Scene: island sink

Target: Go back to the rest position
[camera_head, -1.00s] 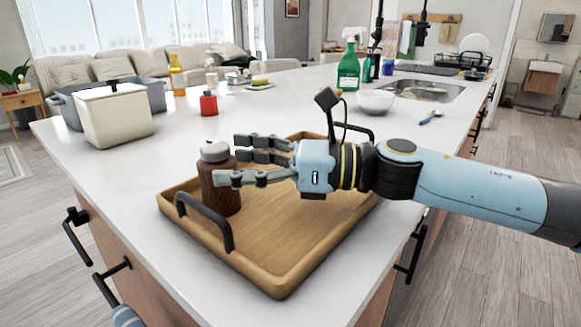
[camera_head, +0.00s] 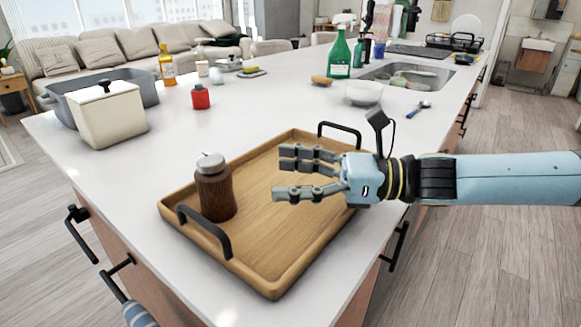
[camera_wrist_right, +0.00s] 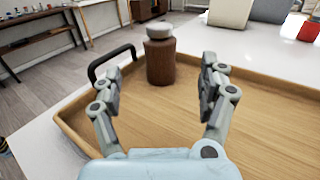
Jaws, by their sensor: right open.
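My right gripper (camera_head: 305,174) is open and empty above the right part of the wooden tray (camera_head: 275,262). Its fingers point left toward a brown bottle with a grey-white cap (camera_head: 215,190), with a clear gap between them. The bottle stands upright on the tray's left part, near the black handle. In the right wrist view, the bottle (camera_wrist_right: 160,58) stands beyond and between the two spread fingers (camera_wrist_right: 160,85), not touched by them.
The tray lies on a white island counter (camera_head: 180,150). A white lidded box (camera_head: 108,120), a grey bin (camera_head: 150,90), a red bottle (camera_head: 200,97), a white bowl (camera_head: 363,93) and a green bottle (camera_head: 339,55) stand farther back. A sink (camera_head: 410,75) is behind.

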